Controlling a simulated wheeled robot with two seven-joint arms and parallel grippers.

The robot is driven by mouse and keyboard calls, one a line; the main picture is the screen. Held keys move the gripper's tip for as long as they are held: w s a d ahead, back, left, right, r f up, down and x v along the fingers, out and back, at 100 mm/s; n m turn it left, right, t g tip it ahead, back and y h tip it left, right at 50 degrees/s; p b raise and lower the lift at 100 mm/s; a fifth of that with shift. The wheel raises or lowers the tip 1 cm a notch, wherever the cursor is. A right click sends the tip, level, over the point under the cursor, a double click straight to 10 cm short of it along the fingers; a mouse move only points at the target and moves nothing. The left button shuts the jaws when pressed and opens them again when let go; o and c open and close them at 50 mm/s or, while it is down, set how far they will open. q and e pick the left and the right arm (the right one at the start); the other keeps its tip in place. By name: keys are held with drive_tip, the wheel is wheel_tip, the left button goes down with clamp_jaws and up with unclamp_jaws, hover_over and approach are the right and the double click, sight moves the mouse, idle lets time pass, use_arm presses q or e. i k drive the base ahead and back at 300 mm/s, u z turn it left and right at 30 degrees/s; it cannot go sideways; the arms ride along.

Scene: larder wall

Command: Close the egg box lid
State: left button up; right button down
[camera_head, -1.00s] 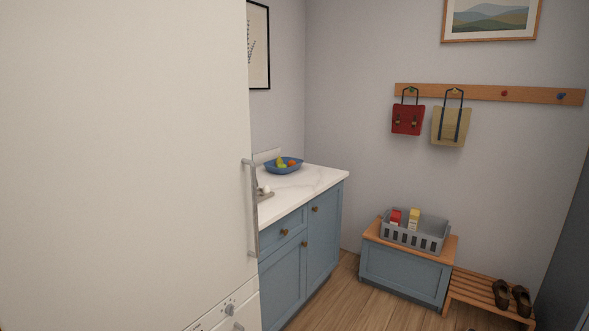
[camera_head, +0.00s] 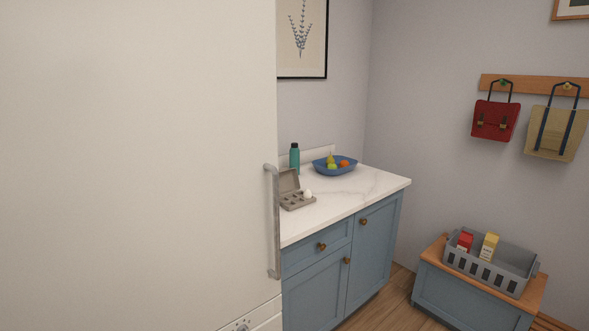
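The egg box (camera_head: 297,203) is a small grey-brown carton on the white marble counter, just right of the tall white cabinet's edge. Its lid (camera_head: 288,182) stands up, open, at the back left. A white egg (camera_head: 308,194) shows at the right part of the box. The box's left side is close to or partly behind the cabinet handle. Neither of my grippers shows in the view.
A tall white fridge-like cabinet (camera_head: 140,150) with a metal handle (camera_head: 273,222) fills the left. On the counter (camera_head: 352,199) stand a green bottle (camera_head: 295,157) and a blue fruit bowl (camera_head: 335,170). A grey basket (camera_head: 490,273) sits on a blue bench at right.

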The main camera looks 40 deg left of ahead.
sight(288, 179)
drive_tip(key=u, duration=0.3)
drive_tip(key=i, duration=0.75)
drive_tip(key=u, duration=0.9)
drive_tip(key=i, duration=0.45)
drive_tip(key=z, duration=0.05)
drive_tip(key=k, duration=0.65)
drive_tip(key=z, duration=1.2)
drive_tip(key=i, duration=1.4)
drive_tip(key=u, duration=0.85)
drive_tip(key=i, duration=0.5)
drive_tip(key=u, duration=0.65)
